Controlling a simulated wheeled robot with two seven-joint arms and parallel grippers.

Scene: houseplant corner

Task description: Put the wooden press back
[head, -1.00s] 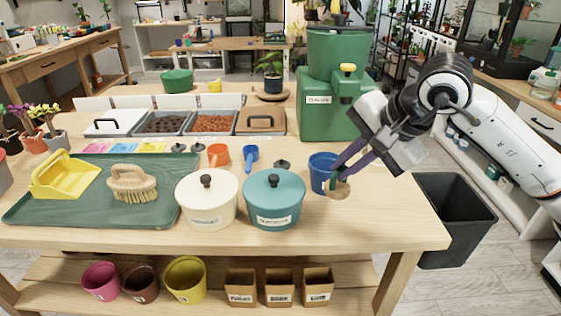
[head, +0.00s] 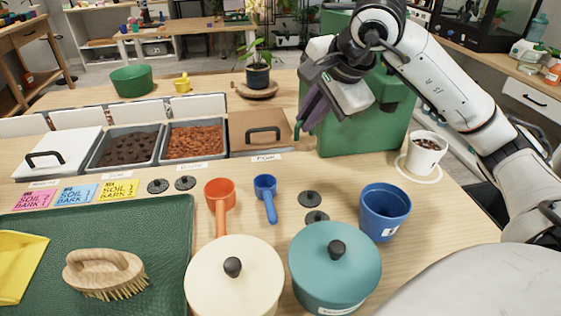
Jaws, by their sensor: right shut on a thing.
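My right gripper (head: 304,118) is over the back of the table, in front of the green box and beside the right end of the lidded tray row. Its purple fingers are shut on the wooden press. Only a small dark green bit shows at the fingertips; the press's round wooden part is hard to make out there. My left gripper is not in view.
A wooden-lidded tray (head: 247,137) is just left of the gripper, with a green box (head: 365,125) behind. A blue pot (head: 384,213), teal pot (head: 325,278), cream pot (head: 210,290) and soil-filled white pot (head: 425,155) stand nearby.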

